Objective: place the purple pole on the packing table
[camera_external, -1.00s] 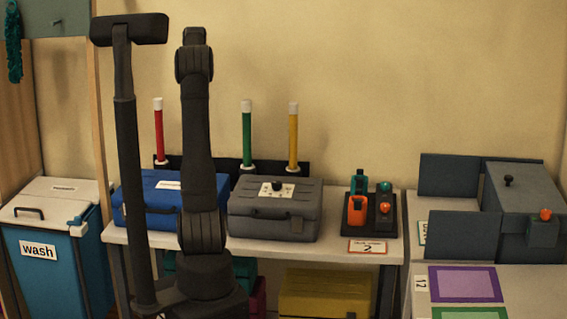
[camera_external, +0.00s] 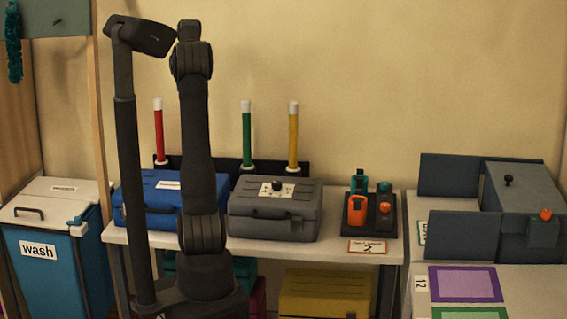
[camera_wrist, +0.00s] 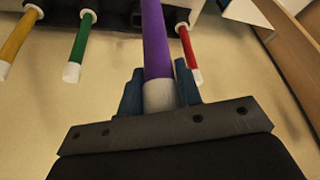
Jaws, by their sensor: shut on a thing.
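The purple pole (camera_wrist: 155,45) shows in the wrist view, running up the middle from my gripper toward the dark rack. My gripper (camera_wrist: 158,92) is shut on its white end, with a blue-grey finger on each side. I cannot tell whether the pole's far end still sits in the rack. In the external view, the pole and my gripper are hidden behind my arm. A pale table (camera_external: 530,285) at the lower right, with purple-framed and green-framed panels, may be the packing table; I see no label naming it.
The dark rack (camera_external: 288,168) holds a red pole (camera_external: 159,135), a green pole (camera_external: 247,135) and a yellow pole (camera_external: 293,135). In front are a blue case (camera_external: 150,210), a grey case (camera_external: 270,225) and a handset stand (camera_external: 385,222). Dark boxes stand behind the pale table.

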